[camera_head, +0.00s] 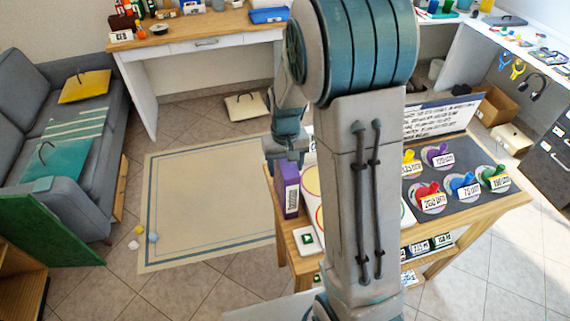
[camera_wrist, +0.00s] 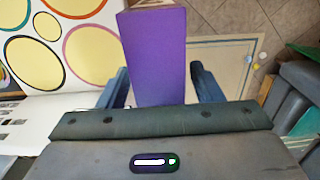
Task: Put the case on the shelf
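The case is a purple upright box (camera_head: 287,189) with a white label, at the left edge of the wooden table. My gripper (camera_head: 287,153) is just above its top in the head view, pointing down, partly hidden by my arm. In the wrist view the purple case (camera_wrist: 156,58) lies between the two fingers of my gripper (camera_wrist: 160,85). The fingers are spread about the case's width, one on each side. Whether they press on the case cannot be told. A low wooden shelf (camera_head: 437,251) under the table top holds several labelled cases.
The table carries a board with coloured circles (camera_wrist: 85,45) and a dark mat (camera_head: 474,207) with several labelled discs and coloured pieces. A small white box with a green mark (camera_head: 307,239) stands at the table's front left corner. A rug (camera_head: 205,200) and open floor lie left.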

